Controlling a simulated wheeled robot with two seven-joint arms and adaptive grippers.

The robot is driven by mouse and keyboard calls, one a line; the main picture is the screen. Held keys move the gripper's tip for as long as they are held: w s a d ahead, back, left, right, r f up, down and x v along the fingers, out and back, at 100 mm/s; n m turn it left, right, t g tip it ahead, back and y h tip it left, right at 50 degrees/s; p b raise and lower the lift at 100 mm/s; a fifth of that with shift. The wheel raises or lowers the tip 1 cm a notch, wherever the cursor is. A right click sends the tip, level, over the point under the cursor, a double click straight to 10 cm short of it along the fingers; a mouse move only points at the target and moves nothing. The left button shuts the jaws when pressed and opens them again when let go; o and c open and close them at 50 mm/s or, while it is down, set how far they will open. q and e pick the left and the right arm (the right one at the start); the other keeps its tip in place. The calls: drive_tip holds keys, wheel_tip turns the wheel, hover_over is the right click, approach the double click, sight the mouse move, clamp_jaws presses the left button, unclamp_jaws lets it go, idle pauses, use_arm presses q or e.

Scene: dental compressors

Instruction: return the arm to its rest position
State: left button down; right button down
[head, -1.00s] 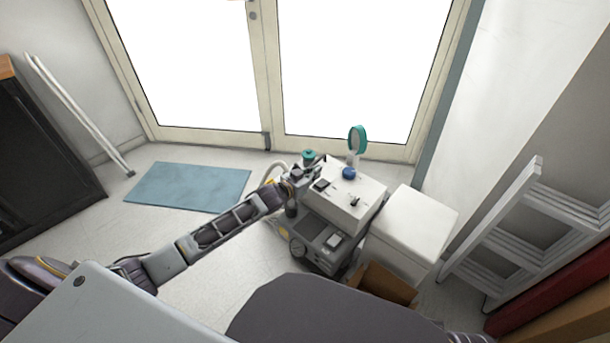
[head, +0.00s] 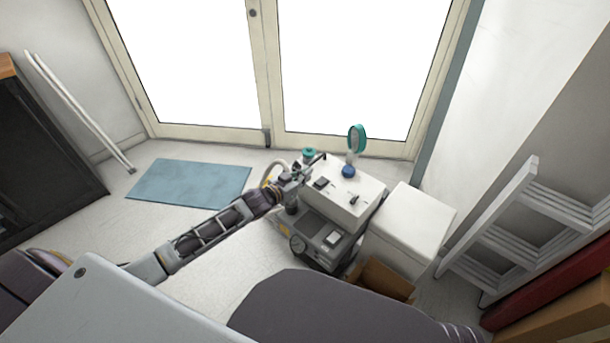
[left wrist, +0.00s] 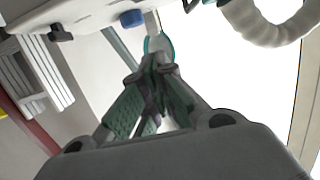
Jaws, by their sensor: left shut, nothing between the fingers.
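My left arm (head: 210,232) reaches in from the left in the head view. Its gripper (head: 302,170) is at the left edge of the white-topped compressor unit (head: 352,188), in front of the teal-topped part (head: 309,153). In the left wrist view the two fingers of the gripper (left wrist: 160,66) meet at their tips and hold nothing. Whether the gripper touches the unit cannot be told. My right gripper is not in view.
A white box (head: 412,222) stands right of the compressor, with an open cardboard box (head: 386,279) in front. A white ladder (head: 515,235) leans at the right. A blue mat (head: 190,186) lies on the open floor at left. Glass doors (head: 270,80) stand behind.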

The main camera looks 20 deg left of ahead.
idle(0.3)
